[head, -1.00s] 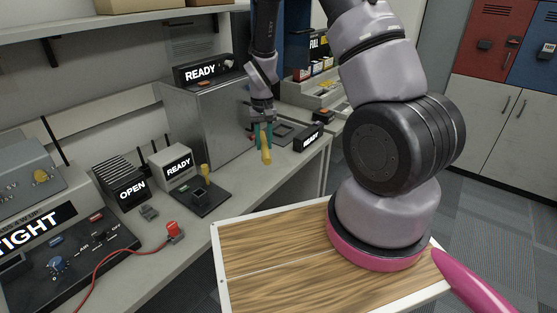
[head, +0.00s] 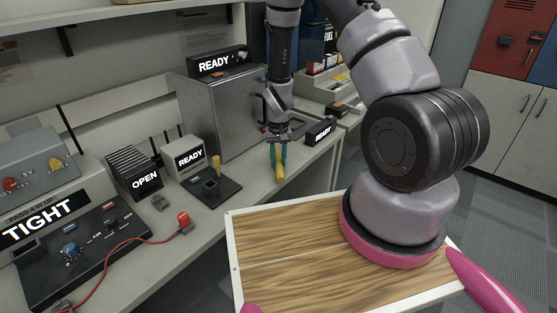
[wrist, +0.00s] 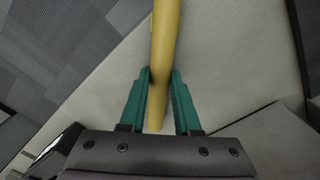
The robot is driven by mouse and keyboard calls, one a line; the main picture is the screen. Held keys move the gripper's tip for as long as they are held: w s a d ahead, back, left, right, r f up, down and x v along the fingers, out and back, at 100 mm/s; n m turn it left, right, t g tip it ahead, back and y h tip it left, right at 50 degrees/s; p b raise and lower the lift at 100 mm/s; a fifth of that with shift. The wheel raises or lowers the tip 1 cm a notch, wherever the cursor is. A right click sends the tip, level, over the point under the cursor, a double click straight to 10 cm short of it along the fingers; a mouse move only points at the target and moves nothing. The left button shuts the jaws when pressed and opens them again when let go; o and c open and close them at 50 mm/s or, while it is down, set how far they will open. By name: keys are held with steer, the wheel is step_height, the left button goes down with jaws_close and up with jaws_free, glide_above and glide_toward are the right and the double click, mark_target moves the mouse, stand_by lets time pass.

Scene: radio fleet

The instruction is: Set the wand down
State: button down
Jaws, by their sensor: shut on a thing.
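The wand is a yellow rod (head: 281,172).
The grey bench (head: 225,222) has a bare strip around the wand. A dark base with a yellow knob (head: 216,164), a READY box (head: 184,157) and an OPEN box (head: 136,175) stand to the left. A metal cabinet (head: 222,115) stands behind. A small black display (head: 320,131) is to the right.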

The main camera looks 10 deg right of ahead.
steer(key=shift+f, duration=0.1)
steer(key=c, duration=0.6)
jaws_free()
step_height(320, 180, up, 13)
step_height(320, 180, up, 13)
steer(key=t, duration=0.2)
glide_above(278, 161)
steer(key=s+d, duration=0.1)
steer(key=d, duration=0.1)
steer(key=s+d+r+t, duration=0.1)
steer(key=s+r, duration=0.5)
steer(key=r, duration=0.1)
steer(key=s+d+r+m+t+y, duration=0.1)
steer(key=s+r+t, duration=0.1)
steer(key=s+r, duration=0.5)
steer(key=s+d+r+m+t+y, duration=0.1)
steer(key=s+r+t, duration=0.1)
steer(key=s+r, duration=0.5)
step_height(278, 161, up, 2)
steer(key=shift+s+d+r, duration=0.1)
steer(key=shift+s+r, duration=0.05)
steer(key=shift+r, duration=0.05)
